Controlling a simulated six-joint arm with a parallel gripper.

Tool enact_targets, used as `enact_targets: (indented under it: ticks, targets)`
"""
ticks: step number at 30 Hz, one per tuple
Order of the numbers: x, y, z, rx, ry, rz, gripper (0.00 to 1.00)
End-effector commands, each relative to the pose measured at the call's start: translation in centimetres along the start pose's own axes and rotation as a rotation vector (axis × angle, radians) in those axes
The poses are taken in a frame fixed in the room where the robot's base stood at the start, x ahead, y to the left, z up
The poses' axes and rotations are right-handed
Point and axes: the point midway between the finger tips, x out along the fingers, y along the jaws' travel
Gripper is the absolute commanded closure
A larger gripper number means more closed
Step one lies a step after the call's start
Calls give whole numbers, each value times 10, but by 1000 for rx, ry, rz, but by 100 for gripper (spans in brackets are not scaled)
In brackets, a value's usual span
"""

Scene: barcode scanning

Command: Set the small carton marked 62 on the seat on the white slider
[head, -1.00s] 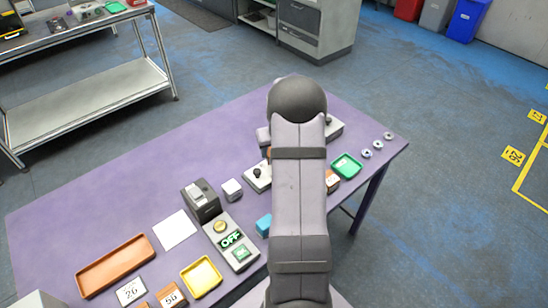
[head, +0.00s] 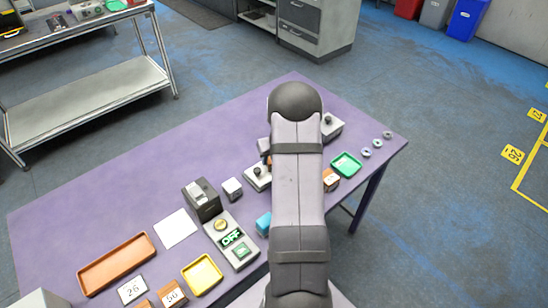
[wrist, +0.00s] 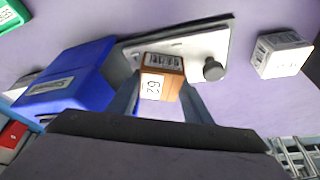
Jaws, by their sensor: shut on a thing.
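The small orange-brown carton marked 62 (wrist: 162,83) is between my gripper's two fingers (wrist: 160,100) in the wrist view, with its white label facing the camera. My gripper is shut on it. The white slider (wrist: 205,47), a pale plate with a dark edge and a round dark knob, lies right behind the carton. The carton covers part of the plate, so I cannot tell whether it touches the seat. In the head view, part of the slider (head: 252,183) shows left of my arm, which hides the gripper.
A blue box (wrist: 75,75) stands close left of the carton in the wrist view, and a white cube (wrist: 281,54) stands to the right. The head view shows a green tray (head: 346,164), a scanner-like dark device (head: 203,204) and a yellow tray (head: 202,274). The purple table's far left is clear.

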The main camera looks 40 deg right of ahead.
Motion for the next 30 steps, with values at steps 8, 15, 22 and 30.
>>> enact_targets:
  ticks: [8, 15, 22, 30]
  targets:
    - [1, 0, 1, 0, 0, 0, 36]
    - [-1, 0, 0, 0, 0, 0, 36]
    - [-15, 0, -2, 1, 3, 0, 36]
    - [-55, 0, -1, -1, 4, 1, 36]
